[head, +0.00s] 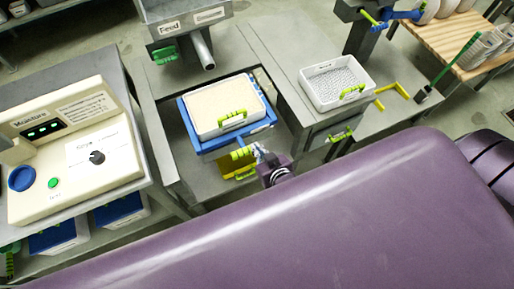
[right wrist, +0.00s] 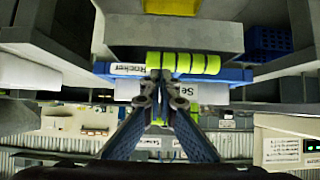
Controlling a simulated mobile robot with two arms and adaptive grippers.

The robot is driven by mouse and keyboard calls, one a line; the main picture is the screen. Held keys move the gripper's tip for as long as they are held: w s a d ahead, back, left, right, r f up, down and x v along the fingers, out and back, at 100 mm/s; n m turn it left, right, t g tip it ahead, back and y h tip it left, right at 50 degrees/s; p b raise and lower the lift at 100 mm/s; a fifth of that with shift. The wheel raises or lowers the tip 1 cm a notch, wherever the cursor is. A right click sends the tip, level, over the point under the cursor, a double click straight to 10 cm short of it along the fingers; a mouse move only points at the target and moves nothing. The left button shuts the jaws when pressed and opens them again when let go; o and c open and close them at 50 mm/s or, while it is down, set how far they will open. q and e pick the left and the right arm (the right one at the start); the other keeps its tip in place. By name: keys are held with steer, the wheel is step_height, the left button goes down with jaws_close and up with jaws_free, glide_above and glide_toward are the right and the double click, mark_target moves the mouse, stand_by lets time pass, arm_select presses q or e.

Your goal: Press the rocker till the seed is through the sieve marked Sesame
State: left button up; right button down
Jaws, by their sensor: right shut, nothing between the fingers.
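The blue rocker (head: 222,143) sits in the middle bay in the head view and carries a white sieve (head: 205,132) with a pale layer of seed (head: 222,100). A yellow-green rocker handle (head: 241,154) shows at its front, also in the right wrist view (right wrist: 185,63). That view shows a "Rocker" label (right wrist: 129,69) and a label starting "Se" (right wrist: 191,91), the rest cut off. My right gripper (head: 260,151) is shut and empty, its fingertips (right wrist: 159,82) right at the handle; contact is unclear. My left gripper is not in view.
A feed hopper (head: 184,25) with a spout (head: 202,50) stands behind the rocker. A white perforated tray (head: 337,82) is on the right bench. A cream "Moisture" machine (head: 72,150) stands left. My purple arm fills the foreground.

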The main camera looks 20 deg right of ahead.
arm_select(q)
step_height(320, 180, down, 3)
steer(key=b, duration=0.2)
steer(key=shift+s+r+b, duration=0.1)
steer(key=shift+b, duration=0.3)
arm_select(e)
steer(key=f, duration=0.6)
steer(key=shift+s, duration=0.3)
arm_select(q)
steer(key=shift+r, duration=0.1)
arm_select(e)
steer(key=shift+r, duration=0.15)
